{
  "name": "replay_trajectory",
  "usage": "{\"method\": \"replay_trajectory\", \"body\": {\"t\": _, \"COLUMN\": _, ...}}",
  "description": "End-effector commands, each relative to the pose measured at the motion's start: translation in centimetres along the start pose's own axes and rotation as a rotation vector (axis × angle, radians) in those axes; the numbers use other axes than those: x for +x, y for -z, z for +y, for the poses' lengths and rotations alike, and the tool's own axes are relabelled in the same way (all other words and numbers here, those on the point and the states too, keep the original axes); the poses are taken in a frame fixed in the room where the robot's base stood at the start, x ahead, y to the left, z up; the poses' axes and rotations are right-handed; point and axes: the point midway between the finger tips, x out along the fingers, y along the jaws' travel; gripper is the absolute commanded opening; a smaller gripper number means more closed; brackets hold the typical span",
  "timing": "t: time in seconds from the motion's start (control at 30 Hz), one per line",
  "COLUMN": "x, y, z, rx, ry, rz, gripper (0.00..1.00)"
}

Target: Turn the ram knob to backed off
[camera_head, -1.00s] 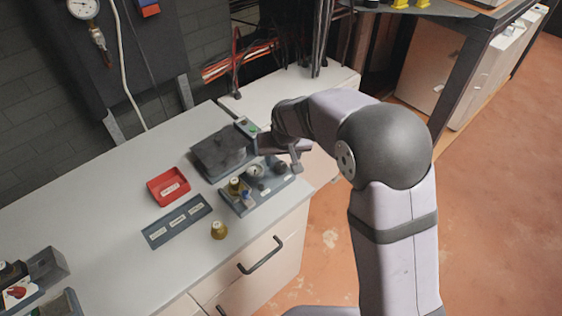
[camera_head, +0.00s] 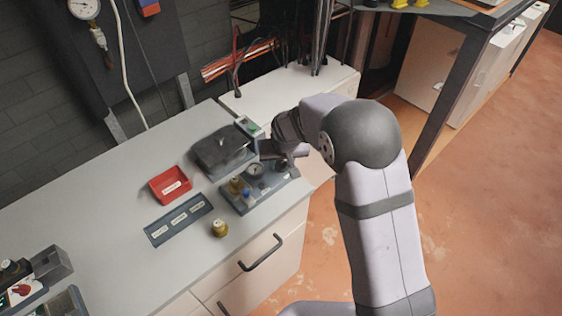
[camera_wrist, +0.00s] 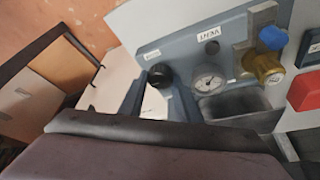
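A black round knob (camera_wrist: 160,75) sits on the blue-grey valve panel (camera_wrist: 190,50), beside a small round gauge (camera_wrist: 210,80). I take it for the ram knob; its label is too small to read. In the head view the panel (camera_head: 236,205) lies near the bench's right end, and the knob (camera_head: 280,168) is partly covered by my gripper (camera_head: 298,157). In the wrist view two blue-grey fingers of my gripper (camera_wrist: 155,103) stand apart just short of the knob. Nothing shows between them as held. Whether they touch the knob cannot be told.
A brass fitting with a blue cap (camera_wrist: 270,50) stands on the same panel. A dark lidded block (camera_head: 220,150) lies behind the panel. A red tray (camera_head: 170,185), a labelled strip (camera_head: 178,221) and a loose brass piece (camera_head: 219,228) lie to the left.

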Motion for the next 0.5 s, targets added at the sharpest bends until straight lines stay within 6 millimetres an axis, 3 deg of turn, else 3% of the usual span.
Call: {"method": "replay_trajectory", "body": {"t": 0.5, "x": -0.12, "y": 0.04, "z": 0.10, "rx": -0.070, "ry": 0.032, "rz": 0.000, "gripper": 0.08}}
